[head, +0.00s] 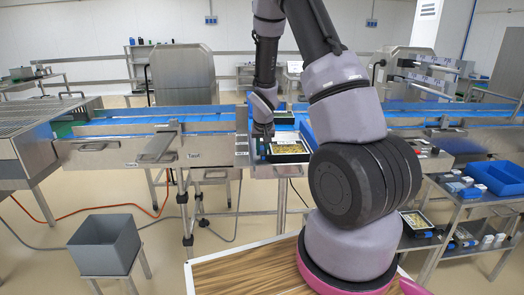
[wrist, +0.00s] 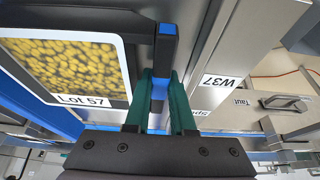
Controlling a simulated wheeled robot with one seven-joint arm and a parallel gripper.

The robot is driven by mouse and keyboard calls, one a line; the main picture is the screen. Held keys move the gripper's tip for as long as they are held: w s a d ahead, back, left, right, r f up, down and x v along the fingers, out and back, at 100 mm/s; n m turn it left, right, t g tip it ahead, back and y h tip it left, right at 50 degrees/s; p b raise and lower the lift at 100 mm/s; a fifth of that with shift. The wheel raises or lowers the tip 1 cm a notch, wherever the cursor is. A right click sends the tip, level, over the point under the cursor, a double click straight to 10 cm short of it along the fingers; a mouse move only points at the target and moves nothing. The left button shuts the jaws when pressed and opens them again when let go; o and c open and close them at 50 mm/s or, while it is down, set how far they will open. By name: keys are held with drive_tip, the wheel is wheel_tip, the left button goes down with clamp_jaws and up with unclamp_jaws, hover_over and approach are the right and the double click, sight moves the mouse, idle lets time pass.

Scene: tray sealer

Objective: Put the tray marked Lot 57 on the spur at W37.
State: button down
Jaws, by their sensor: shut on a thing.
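The Lot 57 tray (wrist: 127,110) is dark-rimmed, with yellow pieces under clear film and a white label reading "Lot 57". In the head view the tray (head: 289,158) is just right of my gripper (head: 264,137), over the short cross lane in the middle of the line. In the wrist view my gripper (wrist: 164,105) has its green fingers close together at the tray's side, around a narrow dark part. The exact contact is partly hidden. The W37 sign (wrist: 230,82) is on a pale metal panel right of the fingers. I cannot tell whether the tray touches the surface below.
Another tray (head: 283,118) lies farther back on the lane. Blue belts (head: 140,128) run left and right. A latch plate labelled "Taut" (wrist: 285,103) is beside W37. A grey bin (head: 105,245) stands front left. A cart with a blue box (head: 495,177) stands right.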

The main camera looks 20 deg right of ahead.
idle(0.3)
drive_tip(key=c, duration=0.7)
unclamp_jaws()
drive_tip(key=c, duration=0.3)
drive_tip(key=shift+r, duration=3.55)
